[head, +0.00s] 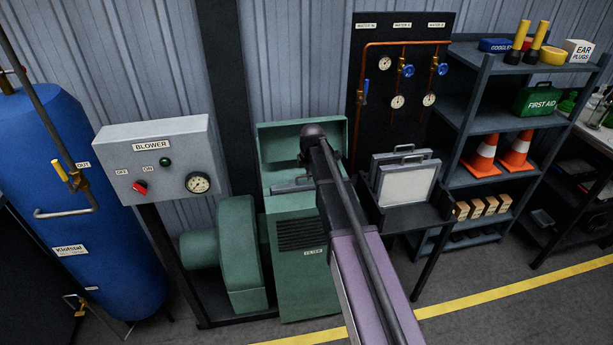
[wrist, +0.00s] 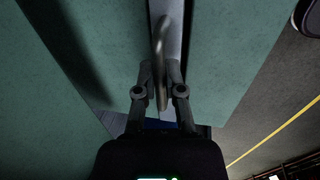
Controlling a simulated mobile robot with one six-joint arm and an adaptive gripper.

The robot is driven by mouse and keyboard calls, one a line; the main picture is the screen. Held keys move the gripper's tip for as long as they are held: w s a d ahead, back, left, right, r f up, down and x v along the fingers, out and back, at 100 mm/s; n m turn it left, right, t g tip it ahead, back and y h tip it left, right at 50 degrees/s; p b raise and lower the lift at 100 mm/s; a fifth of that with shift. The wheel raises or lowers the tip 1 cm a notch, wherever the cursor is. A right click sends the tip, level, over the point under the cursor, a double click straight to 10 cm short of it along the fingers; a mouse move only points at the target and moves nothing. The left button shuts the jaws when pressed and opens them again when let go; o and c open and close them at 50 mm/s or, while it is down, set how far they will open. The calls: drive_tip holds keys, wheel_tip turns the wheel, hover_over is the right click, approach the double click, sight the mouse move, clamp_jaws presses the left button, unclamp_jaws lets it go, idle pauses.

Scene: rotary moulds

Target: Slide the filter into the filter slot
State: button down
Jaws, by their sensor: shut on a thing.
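The green filter housing (head: 300,265), labelled FILTER, stands in the middle of the head view with a raised green panel behind its top. A grey filter (head: 291,185) shows at the top opening, partly covered by my arm. In the wrist view, my gripper (wrist: 160,75) is shut on the filter's grey bar handle (wrist: 161,45). A narrow strip of the filter's grey edge (wrist: 180,30) shows between the green surfaces of the housing (wrist: 235,60). The filter appears to be in or at the slot; its depth cannot be told. In the head view my gripper is hidden behind my arm.
A black rack (head: 395,218) right of the housing holds framed filters (head: 405,188) with handles. A green blower (head: 228,255) and a grey control box (head: 158,160) stand left. Shelves (head: 480,120) with cones are farther right. Open floor lies in front.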

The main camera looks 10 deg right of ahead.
drive_tip(key=shift+f+b, duration=0.95)
drive_tip(key=shift+f, duration=0.1)
drive_tip(key=c, duration=0.7)
unclamp_jaws()
drive_tip(key=shift+r, duration=0.15)
